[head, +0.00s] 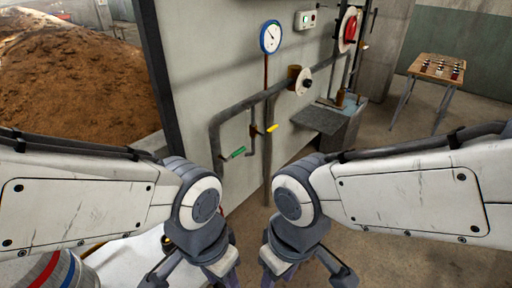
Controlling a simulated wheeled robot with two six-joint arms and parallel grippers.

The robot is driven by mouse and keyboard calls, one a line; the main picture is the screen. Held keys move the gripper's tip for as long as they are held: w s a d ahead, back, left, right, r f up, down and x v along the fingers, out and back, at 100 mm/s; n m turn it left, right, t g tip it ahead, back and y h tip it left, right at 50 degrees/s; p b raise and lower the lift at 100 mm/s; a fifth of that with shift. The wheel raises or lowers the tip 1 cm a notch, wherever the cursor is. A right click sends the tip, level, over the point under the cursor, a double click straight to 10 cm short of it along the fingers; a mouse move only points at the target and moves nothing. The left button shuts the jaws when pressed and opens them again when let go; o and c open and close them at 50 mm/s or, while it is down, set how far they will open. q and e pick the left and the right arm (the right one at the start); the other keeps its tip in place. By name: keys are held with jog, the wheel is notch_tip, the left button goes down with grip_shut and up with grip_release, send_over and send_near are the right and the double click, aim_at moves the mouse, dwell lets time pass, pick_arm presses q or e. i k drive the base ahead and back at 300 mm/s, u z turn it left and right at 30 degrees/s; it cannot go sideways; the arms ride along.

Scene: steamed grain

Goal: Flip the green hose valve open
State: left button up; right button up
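The green hose valve (237,153) is a small lever handle on the lower left of the grey pipework, in front of the pale wall panel. It sits a little tilted, its right end higher. My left gripper (192,276) is at the bottom of the head view, below and left of the valve, well apart from it. My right gripper (305,276) is at the bottom, below and right of the valve. Both have their fingers spread with nothing seen between them, though the fingertips are partly cut off by the frame edge.
A yellow-handled valve (271,129) sits close by, up and right of the green one. A gauge (271,36), a red wheel (349,28) and a grey metal box (339,127) are further along the panel. A brown grain heap (70,80) lies left. A wooden table (437,69) stands back right.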

aim_at(241, 149)
jog(key=i, duration=0.4)
jog(key=u, duration=0.1)
jog(key=k, duration=1.3)
jog(key=z, duration=0.75)
jog(key=i, duration=1.25)
jog(key=u, duration=0.55)
jog(key=i, duration=0.5)
jog(key=u, duration=0.5)
